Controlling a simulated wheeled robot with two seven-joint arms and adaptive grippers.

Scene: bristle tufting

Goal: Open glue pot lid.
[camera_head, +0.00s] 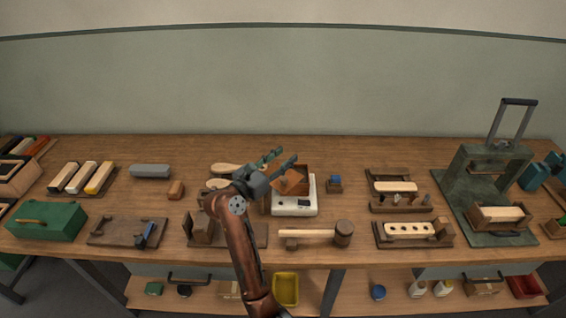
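A white unit with a small dark display (305,208) stands near the middle of the bench, and a brown open-topped box (303,176) sits on it. I take this to be the glue pot. A tilted orange-brown panel (291,183) shows at the box; I cannot tell whether it is the lid or an inner wall. My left gripper is not in view.
A wooden mallet (320,236) lies in front of the white unit. Wooden brush backs (224,169) lie behind my arm. A green press (490,165) stands at far right. The bench's back strip is clear.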

